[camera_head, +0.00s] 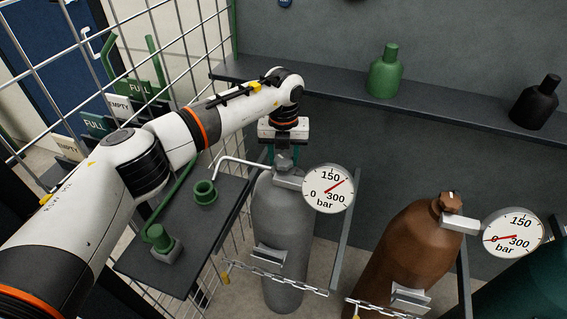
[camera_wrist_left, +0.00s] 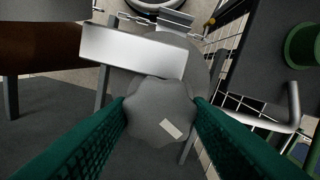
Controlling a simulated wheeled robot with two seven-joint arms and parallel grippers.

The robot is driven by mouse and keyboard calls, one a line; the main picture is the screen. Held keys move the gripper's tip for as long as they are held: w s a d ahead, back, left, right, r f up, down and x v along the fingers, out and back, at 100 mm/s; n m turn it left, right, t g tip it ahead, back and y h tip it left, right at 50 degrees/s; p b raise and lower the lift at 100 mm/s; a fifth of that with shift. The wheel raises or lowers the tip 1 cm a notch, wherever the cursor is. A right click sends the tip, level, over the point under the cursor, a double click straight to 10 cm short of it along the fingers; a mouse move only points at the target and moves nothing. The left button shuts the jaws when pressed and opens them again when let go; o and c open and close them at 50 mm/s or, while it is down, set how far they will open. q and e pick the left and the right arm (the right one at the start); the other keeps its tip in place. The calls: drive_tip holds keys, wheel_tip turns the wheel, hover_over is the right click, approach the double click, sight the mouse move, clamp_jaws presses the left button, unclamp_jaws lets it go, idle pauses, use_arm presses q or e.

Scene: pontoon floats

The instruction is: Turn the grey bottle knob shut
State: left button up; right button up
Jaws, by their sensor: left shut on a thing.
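The grey bottle (camera_head: 283,225) stands upright behind a chain. Its grey knob (camera_head: 285,160) sits on top, with a round gauge (camera_head: 328,189) at its right whose red needle points up and right. My left gripper (camera_head: 284,150) comes down on the knob from above and is shut on it. In the left wrist view the lobed knob (camera_wrist_left: 160,110) lies between the two green finger pads, with a small white mark on its top. The gripper hides part of the knob in the head view. My right gripper is not in view.
A brown bottle (camera_head: 408,245) with its own gauge (camera_head: 513,232) stands to the right. A shelf (camera_head: 440,113) behind carries a green bottle (camera_head: 385,75) and a black bottle (camera_head: 535,103). A small side shelf (camera_head: 190,245) and wire mesh lie left.

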sight(283, 158)
use_arm(q)
drive_tip(key=m+b, duration=0.4)
drive_tip(key=m, duration=0.1)
drive_tip(key=shift+f+m, duration=0.1)
drive_tip(key=shift+m, duration=0.2)
drive_tip(key=m+b, duration=0.2)
drive_tip(key=m, duration=0.1)
drive_tip(key=shift+r+m+b, duration=0.2)
drive_tip(key=shift+m+b, duration=0.35)
drive_tip(key=shift+m, duration=1.05)
drive_tip(key=o, duration=1)
wheel_tip(283, 158, up, 12)
drive_tip(key=shift+b, duration=0.75)
